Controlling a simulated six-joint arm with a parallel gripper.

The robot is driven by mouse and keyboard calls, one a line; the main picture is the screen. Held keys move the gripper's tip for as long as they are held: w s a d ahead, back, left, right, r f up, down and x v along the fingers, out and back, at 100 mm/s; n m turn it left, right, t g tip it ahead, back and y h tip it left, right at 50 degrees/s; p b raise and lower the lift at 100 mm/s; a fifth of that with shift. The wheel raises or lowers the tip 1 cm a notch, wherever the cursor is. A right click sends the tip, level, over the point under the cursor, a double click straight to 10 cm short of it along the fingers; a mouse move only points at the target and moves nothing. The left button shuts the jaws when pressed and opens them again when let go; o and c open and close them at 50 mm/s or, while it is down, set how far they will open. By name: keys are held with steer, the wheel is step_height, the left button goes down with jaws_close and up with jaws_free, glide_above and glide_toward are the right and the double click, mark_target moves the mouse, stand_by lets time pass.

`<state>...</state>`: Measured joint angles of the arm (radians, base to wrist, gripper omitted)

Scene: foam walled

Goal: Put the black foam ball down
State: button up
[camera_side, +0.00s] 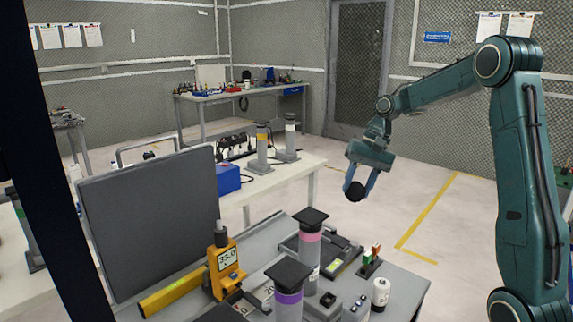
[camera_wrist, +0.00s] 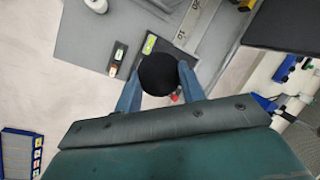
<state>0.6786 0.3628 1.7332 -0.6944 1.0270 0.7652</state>
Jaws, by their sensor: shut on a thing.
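The black foam ball (camera_side: 355,191) is held between the fingertips of my gripper (camera_side: 358,184) in the side view. It hangs in the air, past the far edge of the grey worktable, with pale floor behind it in the picture. In the wrist view the ball (camera_wrist: 159,74) is a dark round shape between the two blue fingers of my gripper (camera_wrist: 158,84). The fingers are shut on it from both sides. The ball hides part of the worktable behind it in the wrist view.
The grey worktable (camera_side: 405,292) carries a pink-banded post (camera_side: 307,245), a purple-banded post (camera_side: 288,300), both with black square tops, a yellow gauge (camera_side: 224,262) and a white spool (camera_side: 380,293). A grey panel (camera_side: 150,230) stands at its left. A white bench (camera_side: 290,172) stands behind.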

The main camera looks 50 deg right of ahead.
steer(key=s+d+f+n, duration=0.1)
steer(key=s+d, duration=0.1)
steer(key=s, duration=0.4)
steer(key=s+d+f+n+g, duration=0.1)
steer(key=s+d+f+n, duration=0.1)
steer(key=s, duration=0.5)
steer(key=shift+s+d+f, duration=0.2)
steer(key=shift+s+d, duration=0.05)
steer(key=shift+d, duration=0.4)
step_height(320, 180, down, 16)
steer(key=shift+f, duration=0.1)
steer(key=shift+f, duration=1.9)
steer(key=o, duration=1)
steer(key=shift+f, duration=0.1)
